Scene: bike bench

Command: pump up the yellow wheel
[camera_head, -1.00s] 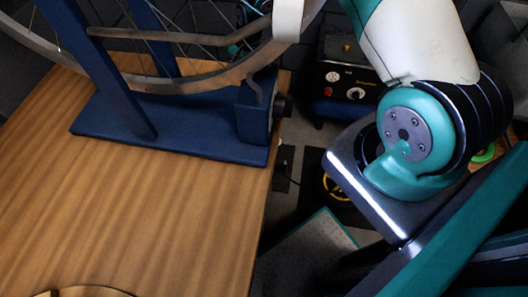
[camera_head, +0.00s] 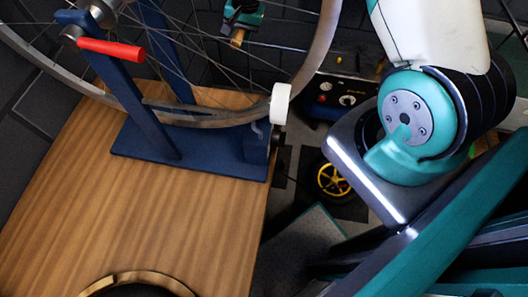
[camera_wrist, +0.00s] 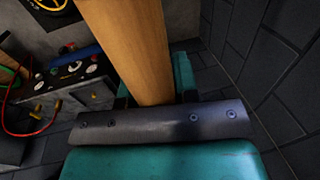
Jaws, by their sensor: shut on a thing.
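The yellow wheel (camera_head: 332,180), a small black tyre with a yellow spoked hub, lies low on the floor beyond the bench's right edge. Part of it shows at the top left in the wrist view (camera_wrist: 50,5). My gripper (camera_head: 241,22) is seen through the spokes of the large wheel in the head view. It is shut on a wooden piece (camera_wrist: 130,45), whose end pokes out below the jaws in the head view. What the piece belongs to is not clear. A dark box with gauges and knobs (camera_head: 338,97) stands behind the yellow wheel; it also shows in the wrist view (camera_wrist: 75,82).
A spoked wheel (camera_head: 215,122) sits in a blue stand (camera_head: 190,155) with a red lever (camera_head: 110,49) on the wooden bench (camera_head: 110,230). A red hose (camera_wrist: 8,115) curves at the left in the wrist view. Dark tiled walls are close on the right there.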

